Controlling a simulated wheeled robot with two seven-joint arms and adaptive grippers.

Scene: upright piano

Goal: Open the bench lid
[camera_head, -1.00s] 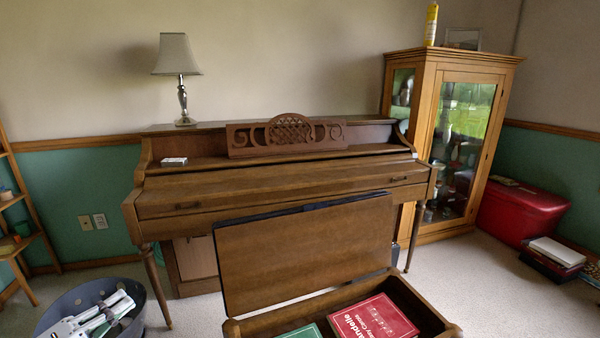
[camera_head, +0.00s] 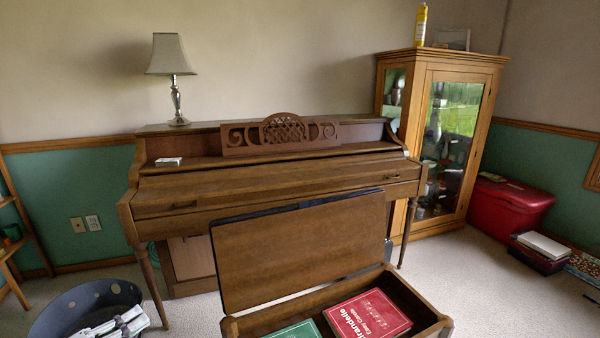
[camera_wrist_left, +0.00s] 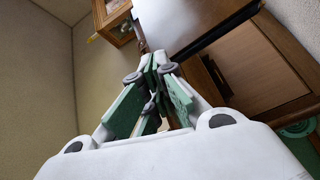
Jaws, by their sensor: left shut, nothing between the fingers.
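The bench lid (camera_head: 300,252) is a brown wooden panel. It stands raised, nearly upright, at the back of the bench, in front of the piano. The bench (camera_head: 425,310) is an open box; a red book (camera_head: 367,318) and a green book (camera_head: 297,331) lie inside. My left gripper (camera_head: 133,318) shows at the bottom left of the head view, left of the bench and apart from the lid. In the left wrist view its fingers (camera_wrist_left: 153,66) are together with nothing between them. My right gripper is in neither view.
The upright piano (camera_head: 270,185) stands behind the bench. A glass cabinet (camera_head: 465,75) and a red chest (camera_head: 510,208) stand at right. Carpet right of the bench is clear.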

